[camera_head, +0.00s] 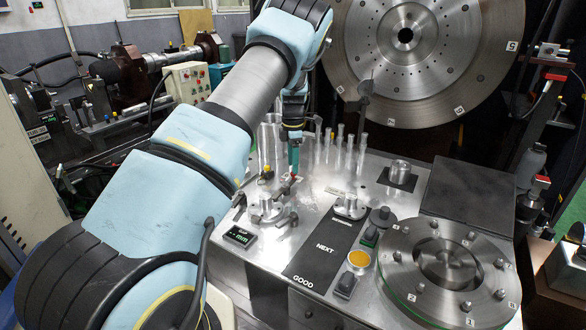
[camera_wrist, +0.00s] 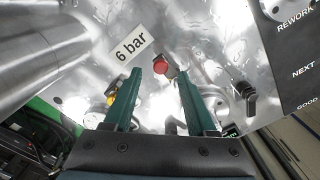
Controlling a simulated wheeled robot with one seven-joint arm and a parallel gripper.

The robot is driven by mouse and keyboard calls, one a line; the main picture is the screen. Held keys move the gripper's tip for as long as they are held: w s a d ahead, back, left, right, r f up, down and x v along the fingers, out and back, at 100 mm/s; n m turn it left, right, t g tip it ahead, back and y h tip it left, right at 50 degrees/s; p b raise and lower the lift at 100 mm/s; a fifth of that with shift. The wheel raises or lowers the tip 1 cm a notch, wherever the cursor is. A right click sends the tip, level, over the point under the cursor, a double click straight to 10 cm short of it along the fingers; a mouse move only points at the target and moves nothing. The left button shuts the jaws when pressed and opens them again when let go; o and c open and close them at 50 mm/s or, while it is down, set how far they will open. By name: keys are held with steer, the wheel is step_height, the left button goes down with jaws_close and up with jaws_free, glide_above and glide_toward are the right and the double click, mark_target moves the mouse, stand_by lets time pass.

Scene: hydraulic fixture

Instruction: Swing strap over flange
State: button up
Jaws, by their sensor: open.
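My gripper (camera_head: 294,165) points down over the left part of the metal bench top. Its two green fingers are open in the wrist view (camera_wrist: 165,78). A red round knob (camera_wrist: 160,67) shows between the fingertips and looks ungripped; I cannot tell its height against them. In the head view a small dark arm with red on it (camera_head: 286,188) lies just below the fingertips, above a round metal fitting (camera_head: 266,209). This may be the strap and the flange, but they are too small to tell. I cannot tell whether the arm lies across the fitting.
A "6 bar" label (camera_wrist: 131,45) and a black lever (camera_wrist: 248,97) are on the bench. A second metal fitting (camera_head: 350,207) is to the right. A bolted round plate (camera_head: 445,262) fills the right front.

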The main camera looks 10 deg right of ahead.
step_height(320, 180, up, 9)
steer(key=b, duration=0.1)
steer(key=shift+f, duration=0.2)
steer(key=shift+a, duration=0.15)
steer(key=s+a+r+m, duration=0.2)
steer(key=s+a+m, duration=0.2)
steer(key=a, duration=0.3)
steer(key=s+a+r+m, duration=0.25)
steer(key=s+a, duration=0.25)
steer(key=a, duration=0.3)
steer(key=s+a+m, duration=0.4)
steer(key=s+m, duration=0.2)
steer(key=s, duration=0.4)
steer(key=s+a+m+t+p, duration=0.1)
steer(key=s+a+m, duration=0.4)
steer(key=s, duration=0.5)
steer(key=shift+s+r+m+t+p, duration=0.15)
steer(key=shift+r+m+t+p, duration=0.15)
steer(key=shift+m, duration=0.85)
